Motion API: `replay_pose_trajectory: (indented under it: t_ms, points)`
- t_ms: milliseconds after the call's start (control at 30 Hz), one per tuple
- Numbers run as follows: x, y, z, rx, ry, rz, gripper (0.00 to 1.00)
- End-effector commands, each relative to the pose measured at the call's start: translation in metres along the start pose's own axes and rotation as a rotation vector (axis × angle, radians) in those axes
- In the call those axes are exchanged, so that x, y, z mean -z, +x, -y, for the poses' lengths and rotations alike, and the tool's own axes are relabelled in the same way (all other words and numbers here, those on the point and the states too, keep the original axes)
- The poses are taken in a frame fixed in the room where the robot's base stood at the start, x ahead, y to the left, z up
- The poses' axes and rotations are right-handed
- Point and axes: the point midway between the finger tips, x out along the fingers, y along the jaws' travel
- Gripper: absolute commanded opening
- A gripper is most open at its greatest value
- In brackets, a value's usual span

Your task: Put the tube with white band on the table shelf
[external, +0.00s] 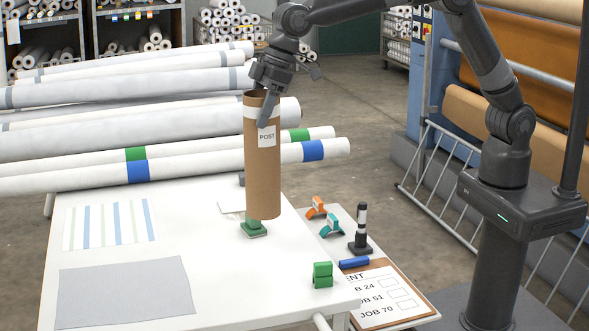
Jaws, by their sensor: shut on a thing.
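The brown cardboard tube with the white band (262,180) is upright over the white table (220,290). Its white band runs around it near the top, above a label reading POST. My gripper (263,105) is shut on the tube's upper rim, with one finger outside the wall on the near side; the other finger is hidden. The tube's lower end is right by a small green base (254,229) on the table; I cannot tell whether they touch. A narrow white shelf (338,222) is beside the table's right edge, lower than the top.
On the shelf are orange (315,207) and teal (331,225) clips, a black-and-white post (361,230), a blue bar (354,263) and a clipboard (385,295). Green blocks (322,275) sit at the table's right edge. Long white rolls (150,128) lie behind.

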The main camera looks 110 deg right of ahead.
Motion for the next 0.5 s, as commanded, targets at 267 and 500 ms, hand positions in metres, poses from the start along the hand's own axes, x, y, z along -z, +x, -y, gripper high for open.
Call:
replay_pose_trajectory:
  t_ms: [267,500]
  points:
    - [-0.004,-0.008,-0.017,-0.001,0.005,0.001,0.29]
    - [-0.030,0.000,-0.083,-0.015,0.057,0.004,0.29]
